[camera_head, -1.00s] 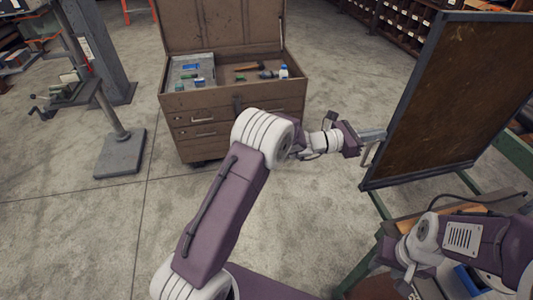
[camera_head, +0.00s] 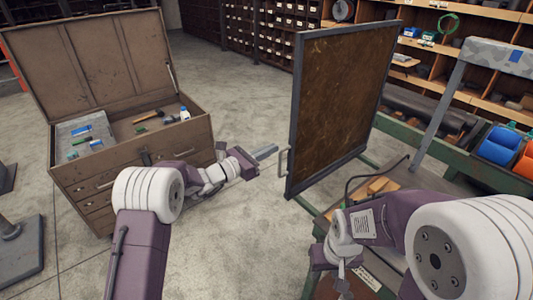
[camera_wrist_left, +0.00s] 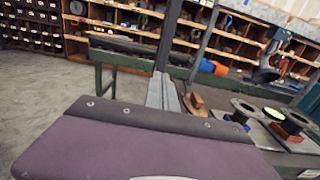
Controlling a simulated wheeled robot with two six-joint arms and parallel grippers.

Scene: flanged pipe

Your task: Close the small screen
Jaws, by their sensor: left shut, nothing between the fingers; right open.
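The small screen (camera_head: 340,95), a brown panel in a dark frame, stands upright at a slant right of centre in the head view. A small pale handle (camera_head: 283,163) sticks out from its lower left edge. My left gripper (camera_head: 267,152) is shut and empty, its fingertips just left of the handle and seemingly a little apart from it. Its closed fingers (camera_wrist_left: 163,92) also show in the left wrist view. My right gripper (camera_head: 342,283) hangs low at the front, below the screen; it is small and partly hidden by my arm.
An open brown tool chest (camera_head: 130,150) stands at left. A green-framed bench (camera_head: 455,150) with blue and orange items runs behind the screen at right. Round flanges (camera_wrist_left: 288,121) lie on the bench at right in the wrist view. The floor (camera_head: 215,240) between chest and screen is clear.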

